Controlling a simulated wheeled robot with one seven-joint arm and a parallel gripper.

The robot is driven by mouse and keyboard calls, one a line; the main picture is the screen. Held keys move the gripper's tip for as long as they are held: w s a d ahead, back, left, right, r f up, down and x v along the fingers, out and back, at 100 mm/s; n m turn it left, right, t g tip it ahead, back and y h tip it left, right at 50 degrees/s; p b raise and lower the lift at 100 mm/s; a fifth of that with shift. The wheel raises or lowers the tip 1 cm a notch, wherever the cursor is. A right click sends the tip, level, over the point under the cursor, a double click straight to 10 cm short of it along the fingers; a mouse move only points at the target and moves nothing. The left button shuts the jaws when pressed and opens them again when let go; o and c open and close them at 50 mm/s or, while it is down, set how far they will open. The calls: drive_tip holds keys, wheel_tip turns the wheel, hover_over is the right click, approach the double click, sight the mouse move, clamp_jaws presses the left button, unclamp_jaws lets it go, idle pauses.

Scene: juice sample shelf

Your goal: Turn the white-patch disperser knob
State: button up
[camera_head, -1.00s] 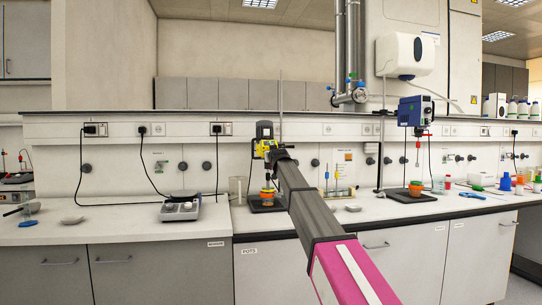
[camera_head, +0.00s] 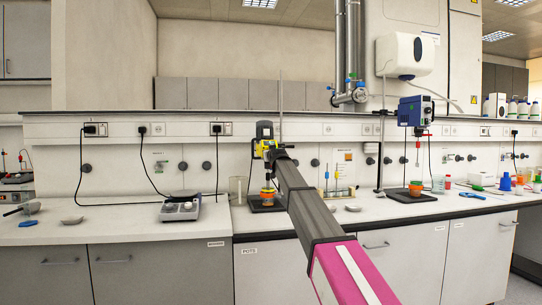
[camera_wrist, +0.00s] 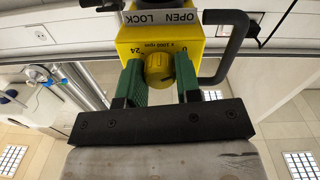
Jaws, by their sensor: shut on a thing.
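The yellow disperser (camera_head: 264,133) stands on its rod at the back of the bench, left of the middle in the head view. My gripper is shut on the knob, one finger on each side. In the head view my arm reaches up to the disperser and hides part of it; the knob cannot be made out there.
A black bent handle (camera_wrist: 232,45) stands close to the right finger. A blue disperser (camera_head: 415,111) stands farther right on the bench. A balance (camera_head: 181,207) stands to the left. An orange vessel (camera_head: 267,194) sits below the yellow disperser. A wall dispenser (camera_head: 404,55) hangs above.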

drive_tip(key=m, duration=1.1)
idle(0.3)
drive_tip(key=shift+m, duration=0.3)
drive_tip(key=o, duration=0.9)
drive_tip(key=v, duration=1)
drive_tip(key=shift+s+d+r, duration=0.15)
drive_tip(key=shift+s+d, duration=0.05)
drive_tip(key=shift+s, duration=0.15)
